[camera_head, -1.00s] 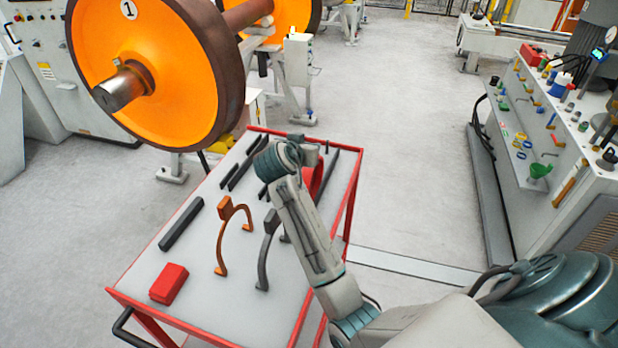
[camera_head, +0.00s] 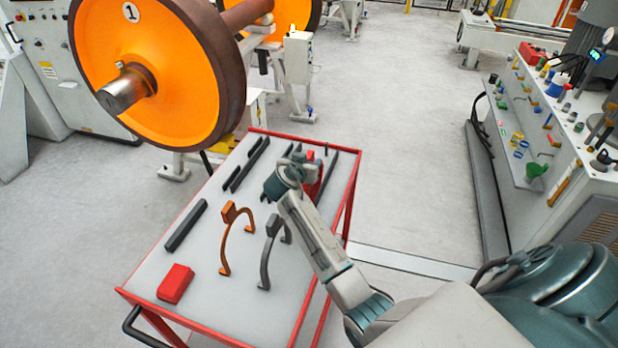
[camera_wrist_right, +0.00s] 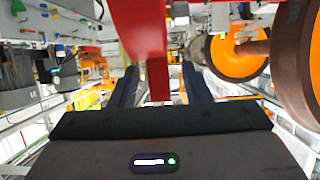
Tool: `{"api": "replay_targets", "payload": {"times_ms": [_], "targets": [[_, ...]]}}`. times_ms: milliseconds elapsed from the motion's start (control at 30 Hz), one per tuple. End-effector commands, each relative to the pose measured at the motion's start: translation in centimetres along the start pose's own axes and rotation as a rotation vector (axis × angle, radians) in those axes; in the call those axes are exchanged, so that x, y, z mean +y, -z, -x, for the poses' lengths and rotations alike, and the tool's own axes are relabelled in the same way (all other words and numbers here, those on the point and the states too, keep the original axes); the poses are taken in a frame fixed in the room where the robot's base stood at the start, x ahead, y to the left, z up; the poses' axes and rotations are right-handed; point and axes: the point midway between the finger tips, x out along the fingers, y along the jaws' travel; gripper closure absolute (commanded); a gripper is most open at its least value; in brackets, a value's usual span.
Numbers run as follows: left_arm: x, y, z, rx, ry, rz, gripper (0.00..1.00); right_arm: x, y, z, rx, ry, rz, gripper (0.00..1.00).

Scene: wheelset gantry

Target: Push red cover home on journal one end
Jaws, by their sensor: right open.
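The journal (camera_head: 122,92) is a bare metal stub at the centre of the orange wheel (camera_head: 165,65) marked 1, with no cover on it. A red upright piece (camera_head: 313,185) stands at the far right of the cart, partly hidden by my right wrist; I cannot tell whether it is the red cover. In the right wrist view, a red piece (camera_wrist_right: 147,50) runs down between the fingers of my right gripper (camera_wrist_right: 158,90), which is open. A red block (camera_head: 175,283) lies at the cart's near left. My left gripper is out of view.
The red-framed cart (camera_head: 215,285) also carries an orange arched piece (camera_head: 226,250), a grey arched piece (camera_head: 266,262) and several dark bars (camera_head: 186,226). A bench with tools (camera_head: 560,130) stands at the right. Open floor (camera_head: 410,150) lies between the cart and bench.

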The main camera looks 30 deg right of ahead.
Motion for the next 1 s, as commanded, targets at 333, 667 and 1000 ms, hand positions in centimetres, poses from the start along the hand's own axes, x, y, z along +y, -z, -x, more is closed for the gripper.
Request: {"api": "replay_targets", "payload": {"times_ms": [333, 667, 1000], "targets": [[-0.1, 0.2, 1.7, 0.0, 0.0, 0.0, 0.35, 0.0, 0.1, -3.4, -0.001, 0.0, 0.0, 0.56], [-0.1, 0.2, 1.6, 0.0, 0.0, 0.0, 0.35, 0.0, 0.0, -3.5, -0.001, 0.0, 0.0, 0.82], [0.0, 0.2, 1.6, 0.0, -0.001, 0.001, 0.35, 0.0, 0.1, -3.4, 0.0, 0.0, 0.0, 1.0]]}}
